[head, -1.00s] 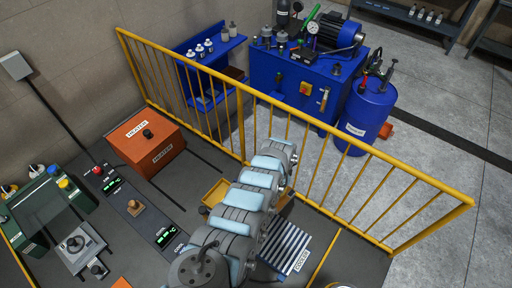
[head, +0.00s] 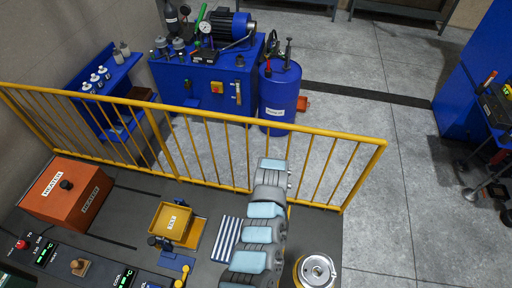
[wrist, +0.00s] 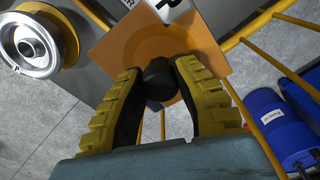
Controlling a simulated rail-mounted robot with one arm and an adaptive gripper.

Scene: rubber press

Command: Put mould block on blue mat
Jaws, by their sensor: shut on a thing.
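My gripper (wrist: 168,100) shows in the wrist view with two yellow ribbed fingers shut on a black knob (wrist: 160,78). The knob appears to rise from an orange-brown square plate (wrist: 118,50), seemingly the mould block.
A yellow drum with a metal top (head: 315,270) stands near the load; it also shows in the wrist view (wrist: 66,45). A yellow railing (head: 240,122) runs behind the work table. The orange heater (head: 62,192), yellow bin (head: 172,222) and striped cooler (head: 226,240) stand left of my arm.

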